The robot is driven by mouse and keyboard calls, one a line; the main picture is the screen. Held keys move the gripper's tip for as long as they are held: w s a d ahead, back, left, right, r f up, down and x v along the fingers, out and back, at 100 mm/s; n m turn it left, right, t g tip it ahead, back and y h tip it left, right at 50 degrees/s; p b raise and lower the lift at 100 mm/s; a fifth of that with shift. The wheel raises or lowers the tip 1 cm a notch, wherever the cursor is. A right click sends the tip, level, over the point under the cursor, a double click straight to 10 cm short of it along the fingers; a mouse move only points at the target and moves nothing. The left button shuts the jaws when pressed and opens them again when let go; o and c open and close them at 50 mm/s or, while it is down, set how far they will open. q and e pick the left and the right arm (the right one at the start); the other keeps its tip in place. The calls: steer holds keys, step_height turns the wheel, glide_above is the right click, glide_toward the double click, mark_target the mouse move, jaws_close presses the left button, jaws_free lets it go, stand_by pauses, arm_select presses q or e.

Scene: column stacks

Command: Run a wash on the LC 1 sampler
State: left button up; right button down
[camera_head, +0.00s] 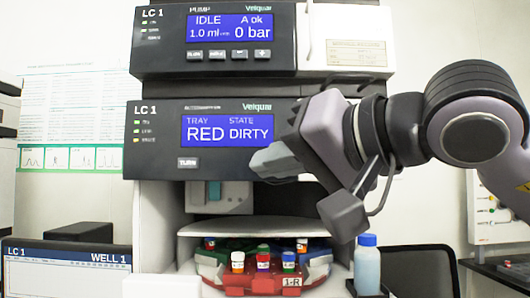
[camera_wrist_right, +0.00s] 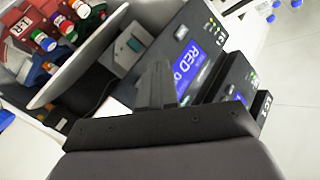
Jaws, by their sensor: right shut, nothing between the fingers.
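The LC 1 sampler panel (camera_head: 155,155) shows TRAY RED and STATE DIRTY on its blue display (camera_head: 230,127). A TURN button (camera_head: 188,163) sits below the display at left. My right gripper (camera_head: 258,165) is shut and empty, in front of the panel's lower middle and right part, hiding what lies behind it. I cannot tell whether its tips touch the panel. In the right wrist view the shut fingers (camera_wrist_right: 156,85) point at the panel, beside the display (camera_wrist_right: 186,58). Below the panel, a round tray (camera_head: 245,284) holds several capped vials. My left gripper is out of view.
The LC 1 pump (camera_head: 160,48) above reads IDLE, A ok, 1.0 ml and 0 bar. A blue-capped bottle (camera_head: 367,265) stands right of the tray bay. A monitor (camera_head: 65,270) at lower left shows LC 1 and WELL 1.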

steer(key=shift+w+p, duration=0.3)
steer(key=shift+w, duration=0.9)
steer(key=shift+w, duration=0.15)
stand_by(1.1)
steer(key=shift+w, duration=0.3)
steer(key=shift+w+p, duration=0.35)
steer(key=shift+w, duration=0.05)
stand_by(0.6)
steer(key=shift+s, duration=0.15)
steer(key=shift+s+b, duration=0.55)
steer(key=shift+s, duration=0.15)
